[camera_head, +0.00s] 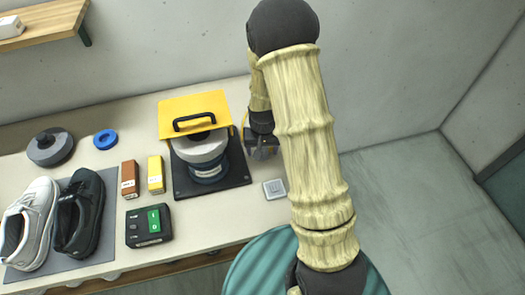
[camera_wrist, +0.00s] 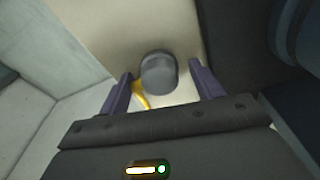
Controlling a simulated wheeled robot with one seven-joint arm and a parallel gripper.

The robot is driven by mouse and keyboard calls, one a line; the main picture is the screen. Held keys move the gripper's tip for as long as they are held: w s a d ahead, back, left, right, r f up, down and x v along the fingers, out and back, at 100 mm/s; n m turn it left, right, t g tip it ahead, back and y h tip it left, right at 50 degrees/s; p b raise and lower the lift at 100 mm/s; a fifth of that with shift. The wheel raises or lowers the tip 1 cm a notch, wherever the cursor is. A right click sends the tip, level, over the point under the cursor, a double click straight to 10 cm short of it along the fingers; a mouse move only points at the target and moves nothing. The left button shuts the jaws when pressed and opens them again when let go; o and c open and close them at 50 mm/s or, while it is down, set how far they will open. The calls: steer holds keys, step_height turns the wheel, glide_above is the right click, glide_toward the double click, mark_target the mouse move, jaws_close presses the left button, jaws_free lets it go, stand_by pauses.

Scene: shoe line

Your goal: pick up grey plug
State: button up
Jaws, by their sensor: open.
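The grey plug (camera_wrist: 158,73) shows in the wrist view as a dark grey rounded block with a yellow cord (camera_wrist: 140,97) beside it. It lies between the two purple fingers of my gripper (camera_wrist: 161,75), with a gap on each side. My gripper is open. In the head view my gripper (camera_head: 262,148) points down at the table's right end, just right of the machine's black base, and the plug cannot be made out there.
A machine with a yellow plate (camera_head: 195,105) stands on a black base (camera_head: 212,183) left of my gripper. A small light-grey switch plate (camera_head: 275,189) lies in front. A control box (camera_head: 149,226), an orange box (camera_head: 129,179), a yellow box (camera_head: 155,174) and shoes (camera_head: 80,215) are further left.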

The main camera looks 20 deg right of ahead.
mark_target(262, 149)
stand_by(0.3)
steer(key=c, duration=1.1)
steer(key=shift+r, duration=0.1)
steer(key=shift+w+r, duration=0.15)
steer(key=shift+r, duration=0.4)
steer(key=r, duration=0.9)
steer(key=shift+s+b, duration=0.25)
steer(key=shift+b, duration=0.1)
steer(key=shift+f, duration=0.1)
steer(key=shift+w+p, duration=0.2)
steer(key=shift+p, duration=0.4)
